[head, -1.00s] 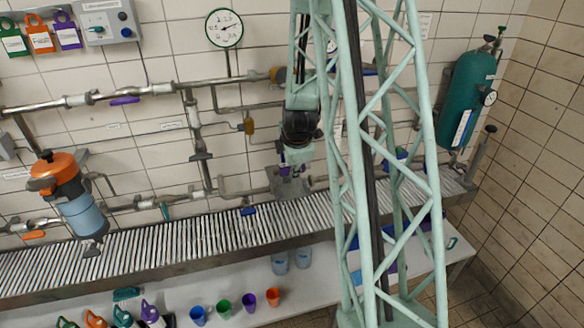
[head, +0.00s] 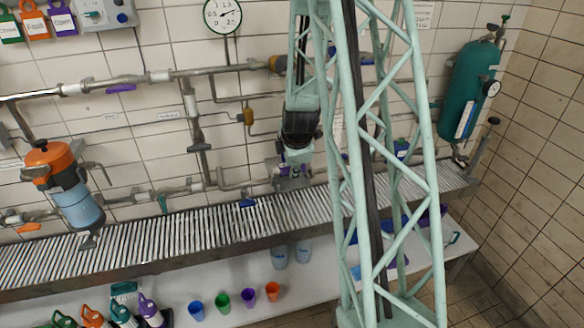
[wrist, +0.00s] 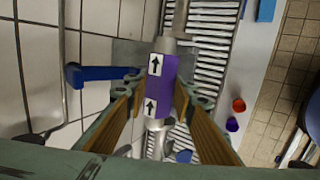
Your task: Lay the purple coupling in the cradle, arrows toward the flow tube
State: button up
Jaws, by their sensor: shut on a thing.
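My gripper (wrist: 160,92) is shut on the purple coupling (wrist: 167,78). In the wrist view the coupling has two white labels with black arrows, both pointing to the top of the picture. Grey metal pipe ends show above and below it there; I cannot tell if they touch it. A grey plate (wrist: 128,53), seemingly part of the cradle, lies behind the coupling; the cradle's seat is hidden. In the head view my gripper (head: 297,157) is low at the wall pipework, just above the slatted shelf, and mostly hides the coupling. I cannot pick out the flow tube for certain.
A blue handle (wrist: 95,75) sticks out left of the gripper in the wrist view. The slatted shelf (head: 170,233) runs below the pipes. An orange-topped filter (head: 62,185) hangs at left; a green tank (head: 470,90) stands at right. Coloured cups (head: 248,296) stand on the lower bench.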

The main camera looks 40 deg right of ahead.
jog(key=shift+f+b, duration=1)
jog(key=shift+f, duration=0.65)
jog(key=shift+f, duration=0.1)
jog(key=o, duration=1.2)
jog(key=shift+c, duration=0.2)
jog(key=v, duration=1.2)
